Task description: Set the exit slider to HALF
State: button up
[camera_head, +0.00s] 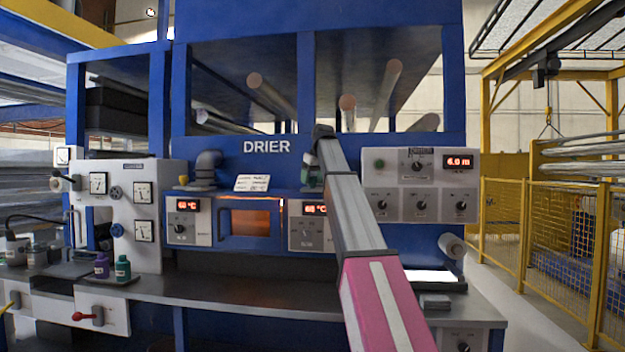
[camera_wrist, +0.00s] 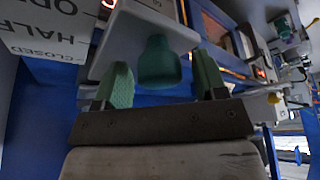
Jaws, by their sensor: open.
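In the wrist view, a green knob (camera_wrist: 158,64) stands out from a grey plate (camera_wrist: 143,32); it appears to be the exit slider's handle. My gripper (camera_wrist: 160,88) is open, with one green-padded finger on each side of the knob and a narrow gap on both sides. Whether the knob lies fully between the fingertips in depth, I cannot tell. A white label (camera_wrist: 50,32) at upper left reads HALF and CLOSED, with OPEN partly cut off. I cannot tell which mark the slider stands at. In the head view, my arm hides most of this spot; green fingertips (camera_head: 312,178) show below DRIER.
A control panel with dials (camera_head: 421,188) is close on the right. Temperature panels (camera_head: 190,222) and an orange-lit window (camera_head: 250,222) lie below.

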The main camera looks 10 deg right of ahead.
grip_shut()
jog(key=w, duration=0.2)
jog(key=w+d, duration=0.1)
jog(key=w, duration=0.1)
jog(key=shift+d+r, duration=0.1)
grip_release()
jog(key=shift+s, duration=0.1)
jog(key=v, duration=1)
jog(key=shift+r, duration=0.35)
jog(key=shift+s+d, duration=0.1)
jog(key=shift+s, duration=0.05)
